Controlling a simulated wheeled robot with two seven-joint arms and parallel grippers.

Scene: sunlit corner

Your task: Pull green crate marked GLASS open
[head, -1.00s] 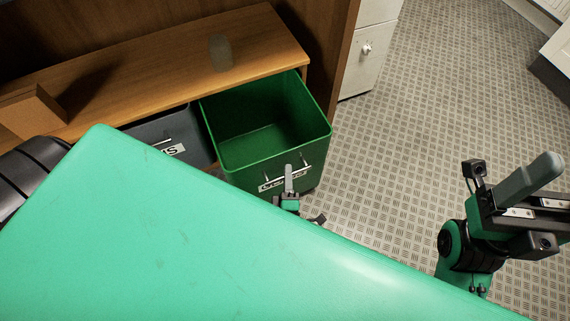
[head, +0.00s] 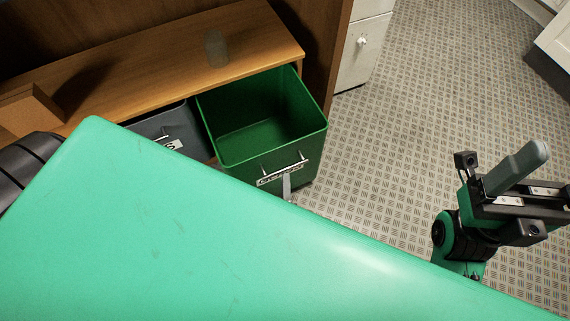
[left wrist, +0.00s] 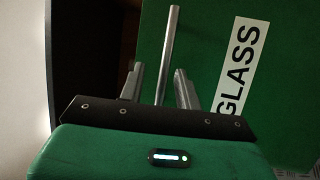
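The green crate (head: 238,158) stands pulled out from under the wooden top in the head view, its empty inside showing. Its front has a metal bar handle (head: 286,170) and a white label, which reads GLASS in the left wrist view (left wrist: 240,65). My left gripper (head: 287,188) is just below the handle, mostly hidden by my green body. In the left wrist view its two fingers (left wrist: 159,84) are spread apart, with the handle bar (left wrist: 171,40) seen between them and gaps on both sides. My right gripper (head: 520,168) is off to the right over the floor, away from the crate.
A dark grey crate (head: 165,130) with a handle sits left of the green one. A translucent cup (head: 216,48) and a cardboard box (head: 28,108) stand on the wooden top (head: 150,75). A white cabinet (head: 362,50) stands behind. The patterned floor (head: 400,130) at right is clear.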

